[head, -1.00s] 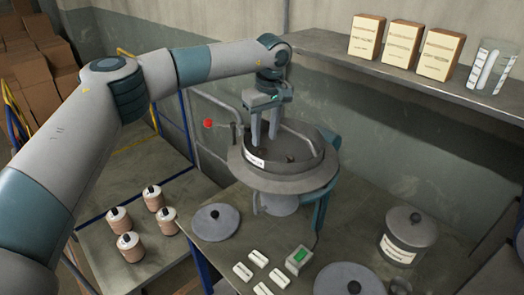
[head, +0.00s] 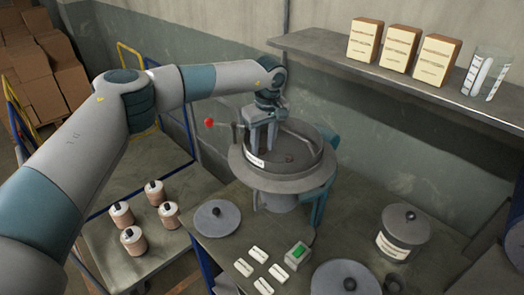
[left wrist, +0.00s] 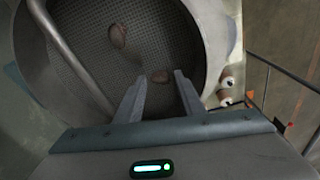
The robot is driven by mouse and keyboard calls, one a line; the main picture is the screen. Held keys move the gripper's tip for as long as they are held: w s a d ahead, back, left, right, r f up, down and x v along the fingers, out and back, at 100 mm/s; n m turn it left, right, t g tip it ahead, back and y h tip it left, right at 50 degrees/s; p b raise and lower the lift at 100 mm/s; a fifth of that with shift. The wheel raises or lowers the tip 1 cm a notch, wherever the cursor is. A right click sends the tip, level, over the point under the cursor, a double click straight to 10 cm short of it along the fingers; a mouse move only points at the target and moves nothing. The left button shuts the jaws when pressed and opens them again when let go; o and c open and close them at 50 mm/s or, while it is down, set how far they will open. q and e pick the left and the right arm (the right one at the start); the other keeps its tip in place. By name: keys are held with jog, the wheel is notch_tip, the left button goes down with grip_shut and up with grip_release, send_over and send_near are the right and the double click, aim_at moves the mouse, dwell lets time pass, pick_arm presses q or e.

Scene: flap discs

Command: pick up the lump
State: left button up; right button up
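The other lump (left wrist: 118,36) lies farther off. In the head view the sieve (head: 242,170) stands on the bench, and a small dark lump (head: 289,158) shows on its floor. My left gripper (head: 262,151) points down inside the sieve's left side; its fingers (left wrist: 160,80) are apart. My right gripper is out of view.
The sieve's raised wall surrounds my fingers, and a bar (left wrist: 72,58) crosses beside them. A red-knobbed lever (head: 209,122) stands at its left. A grey lid (head: 217,217), white labelled blocks (head: 259,254), a green-buttoned box (head: 298,255) and a labelled pot (head: 402,235) occupy the bench.

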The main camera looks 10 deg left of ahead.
pick_arm(q)
jog(key=c, duration=0.8)
jog(key=shift+r, duration=0.1)
jog(key=shift+r+b, duration=0.7)
jog(key=shift+b, duration=0.1)
notch_tip(320, 180, up, 2)
jog(key=shift+d+r+b, duration=0.1)
jog(key=shift+r+b, duration=0.1)
jog(key=shift+b, duration=0.7)
jog(key=s+d+r+b, duration=0.4)
jog(key=d+r, duration=0.3)
jog(key=d, duration=0.3)
jog(key=shift+s+d+b, duration=0.2)
jog(key=shift+s+b, duration=0.15)
jog(key=shift+s, duration=0.2)
